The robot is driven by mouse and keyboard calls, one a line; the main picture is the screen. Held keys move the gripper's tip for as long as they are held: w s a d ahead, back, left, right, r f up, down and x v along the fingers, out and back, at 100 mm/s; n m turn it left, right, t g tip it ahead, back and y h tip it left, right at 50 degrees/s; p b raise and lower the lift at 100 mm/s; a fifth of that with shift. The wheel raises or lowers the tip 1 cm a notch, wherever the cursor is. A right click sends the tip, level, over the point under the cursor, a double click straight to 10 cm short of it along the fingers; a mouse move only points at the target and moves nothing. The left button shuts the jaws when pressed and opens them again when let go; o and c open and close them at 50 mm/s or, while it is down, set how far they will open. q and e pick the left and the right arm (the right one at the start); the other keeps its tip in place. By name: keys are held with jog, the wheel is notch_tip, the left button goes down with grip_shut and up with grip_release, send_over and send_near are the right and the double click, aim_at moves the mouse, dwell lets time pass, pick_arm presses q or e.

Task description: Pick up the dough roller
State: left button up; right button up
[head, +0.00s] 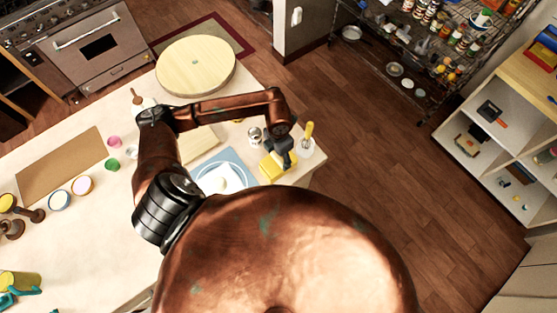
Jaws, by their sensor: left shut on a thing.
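My left gripper (285,158) is at the right end of the pale counter, seen from above at the end of my copper arm. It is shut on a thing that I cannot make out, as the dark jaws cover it. A yellow block-like object (274,170) lies right beside and below the jaws. A pale round item with a yellow handle (308,132) stands just right of them. I cannot tell for certain which of these, if any, is the dough roller. My right gripper is not in view.
A round wooden board (196,66) lies at the counter's far end. A blue tray (233,162) with a white item, a can (255,135) and small bowls (82,185) share the counter (100,245). The wooden floor (385,150) to the right is clear, up to shelves.

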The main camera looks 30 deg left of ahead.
pick_arm(q)
jog(key=c, duration=0.3)
jog(key=shift+r, duration=0.1)
notch_tip(320, 180, up, 9)
jog(key=shift+w+r+b, duration=0.1)
jog(key=shift+b, duration=1.05)
jog(key=shift+r, duration=0.35)
jog(key=shift+f, duration=0.1)
